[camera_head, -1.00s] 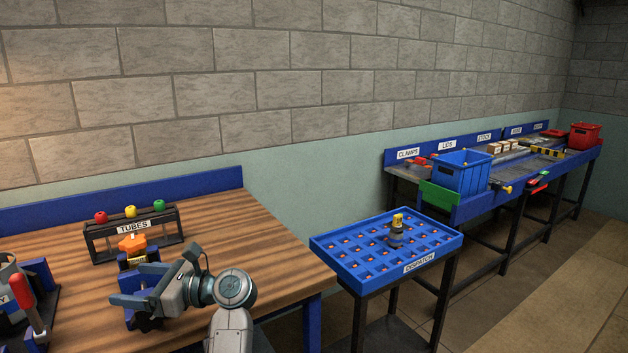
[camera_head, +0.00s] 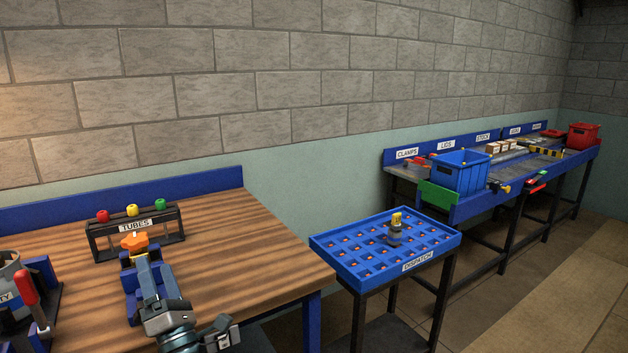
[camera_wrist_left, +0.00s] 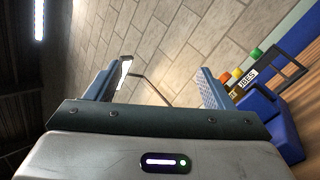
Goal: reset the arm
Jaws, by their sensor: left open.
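My left gripper (camera_head: 152,268) is over the near part of the wooden bench (camera_head: 240,265), its fingers pointing toward the back wall. In the left wrist view the jaws (camera_wrist_left: 156,85) are open, with nothing between them but the distant wall and a thin dark bar. In the head view the fingers overlap a blue fixture (camera_head: 131,306) with an orange knob (camera_head: 134,241); I cannot tell the gap between them. My right gripper is not in view.
A rack labelled TUBES (camera_head: 137,226) with red, yellow and green caps stands behind the fixture. A red-handled clamp station (camera_head: 28,290) is at left. A blue DISPATCH tray (camera_head: 352,272) holds one upright yellow-topped item (camera_head: 396,228). The bench's right side is clear.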

